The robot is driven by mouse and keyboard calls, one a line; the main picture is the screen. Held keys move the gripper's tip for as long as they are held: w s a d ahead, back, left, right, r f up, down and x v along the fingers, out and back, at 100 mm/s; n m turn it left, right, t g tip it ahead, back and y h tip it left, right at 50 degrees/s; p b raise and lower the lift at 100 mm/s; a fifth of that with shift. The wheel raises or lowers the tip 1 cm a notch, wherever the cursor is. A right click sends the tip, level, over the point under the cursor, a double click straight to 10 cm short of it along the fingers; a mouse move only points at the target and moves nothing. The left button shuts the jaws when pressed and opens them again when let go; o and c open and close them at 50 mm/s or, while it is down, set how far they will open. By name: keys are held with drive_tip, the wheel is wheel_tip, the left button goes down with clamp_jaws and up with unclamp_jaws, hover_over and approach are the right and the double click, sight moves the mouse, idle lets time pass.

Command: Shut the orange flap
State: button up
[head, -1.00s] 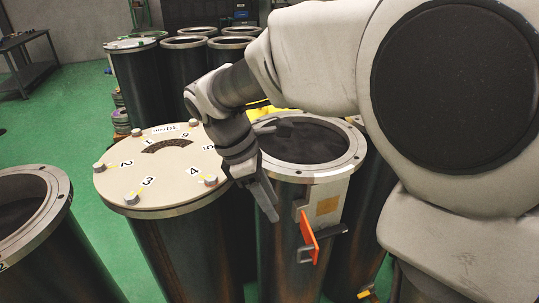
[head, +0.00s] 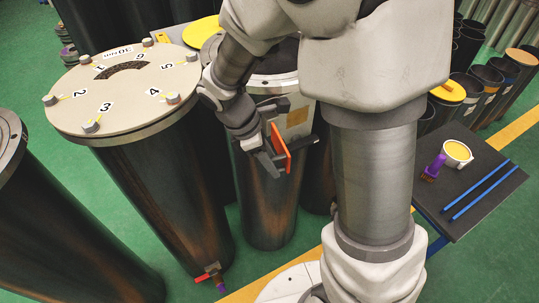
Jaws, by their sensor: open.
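The orange flap (head: 281,146) is a thin plate at the front of a dark flanged cylinder (head: 266,205), below the rim. It stands out edge-on from a pale metal bracket (head: 292,117) with a yellowish square on it. My gripper (head: 272,166) is at the flap's left side, pointing down, with its fingers close to the flap's lower part. I cannot tell whether they touch it. The jaws are open and nothing shows held in them. My arm hides part of the cylinder's top and rim.
A cylinder with a numbered round lid (head: 125,85) stands close on the left, with a red-handled valve (head: 208,272) low down. A dark side table (head: 470,195) at right holds a purple item, a yellow-topped cup and blue rods. My arm fills the middle right.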

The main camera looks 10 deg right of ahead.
drive_tip(key=shift+d+f, duration=0.1)
drive_tip(key=shift+f, duration=0.1)
clamp_jaws()
idle(1.4)
